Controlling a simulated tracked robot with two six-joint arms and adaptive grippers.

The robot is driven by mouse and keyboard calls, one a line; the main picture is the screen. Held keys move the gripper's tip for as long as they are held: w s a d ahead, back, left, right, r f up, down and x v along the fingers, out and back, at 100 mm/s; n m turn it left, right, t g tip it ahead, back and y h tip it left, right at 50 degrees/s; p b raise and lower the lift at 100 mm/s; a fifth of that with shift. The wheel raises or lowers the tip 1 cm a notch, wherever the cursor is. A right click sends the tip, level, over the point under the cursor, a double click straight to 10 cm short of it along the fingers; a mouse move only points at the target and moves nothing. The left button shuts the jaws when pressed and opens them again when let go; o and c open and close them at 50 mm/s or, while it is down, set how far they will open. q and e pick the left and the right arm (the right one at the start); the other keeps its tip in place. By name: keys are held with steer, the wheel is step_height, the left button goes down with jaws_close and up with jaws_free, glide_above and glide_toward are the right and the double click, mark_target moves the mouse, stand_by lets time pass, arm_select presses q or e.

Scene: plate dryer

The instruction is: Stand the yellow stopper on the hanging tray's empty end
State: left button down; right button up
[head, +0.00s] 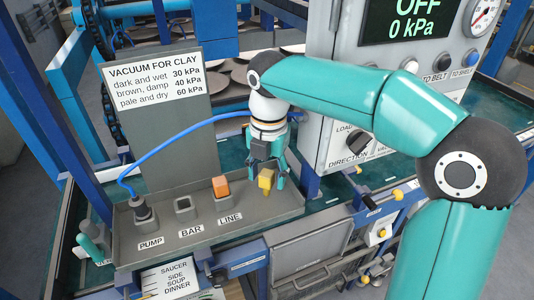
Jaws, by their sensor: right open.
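The yellow stopper (265,180) is at the bare right end of the grey tray (290,202), which has a tall sign panel behind it. Its narrow lower end points down to the tray floor; I cannot tell for sure whether it touches. My right gripper (266,177) comes down from above and is open around the stopper, with a teal finger on its right side. The gripper hides part of the stopper's top. I do not make out my left gripper.
In the tray, a blue hose ends in a plug (144,211) by PUMP, an empty socket (184,207) is by BAR, and an orange stopper (220,186) sits by LINE. The control box (350,95) stands close right of the gripper. Yellow-tipped levers (370,200) stick out to the right.

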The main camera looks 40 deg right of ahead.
mark_target(268, 173)
step_height(268, 173, up, 12)
steer(key=p, duration=0.2)
steer(key=shift+s+f, duration=0.15)
steer(key=shift+f, duration=0.05)
stand_by(0.4)
